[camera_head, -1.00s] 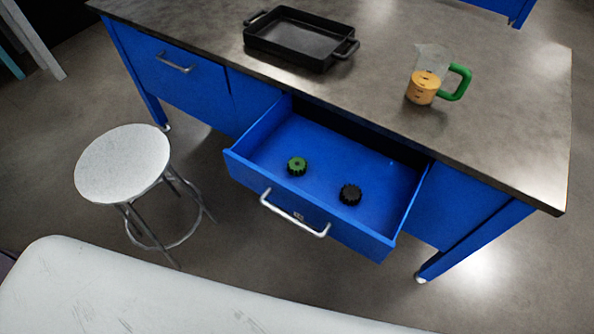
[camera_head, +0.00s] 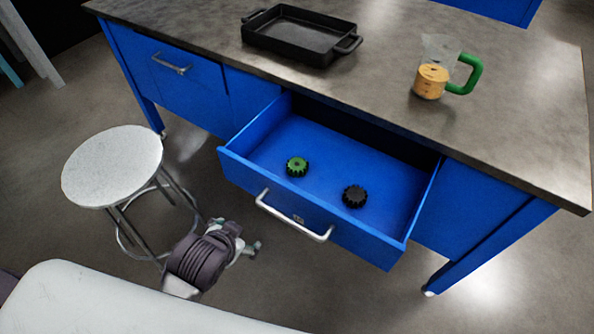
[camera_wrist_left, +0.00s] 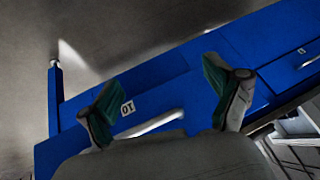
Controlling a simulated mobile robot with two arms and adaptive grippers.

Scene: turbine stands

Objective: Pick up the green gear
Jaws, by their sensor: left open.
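The green gear (camera_head: 297,166) lies in the open blue drawer (camera_head: 340,150), near its front left. A black gear (camera_head: 355,196) lies to its right in the same drawer. My left gripper (camera_head: 250,246) is low in the head view, in front of the drawer's left front and apart from it. In the left wrist view its two fingers (camera_wrist_left: 165,100) are spread and empty, with the blue drawer front and its handle beyond them. The gears do not show in the left wrist view. My right gripper is in neither view.
A grey worktop (camera_head: 390,105) above the drawer holds a black tray (camera_head: 300,35) and a jug with orange contents and a green handle (camera_head: 466,75). A round stool (camera_head: 113,167) stands left of my left arm. The drawer handle (camera_head: 292,216) sticks out in front.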

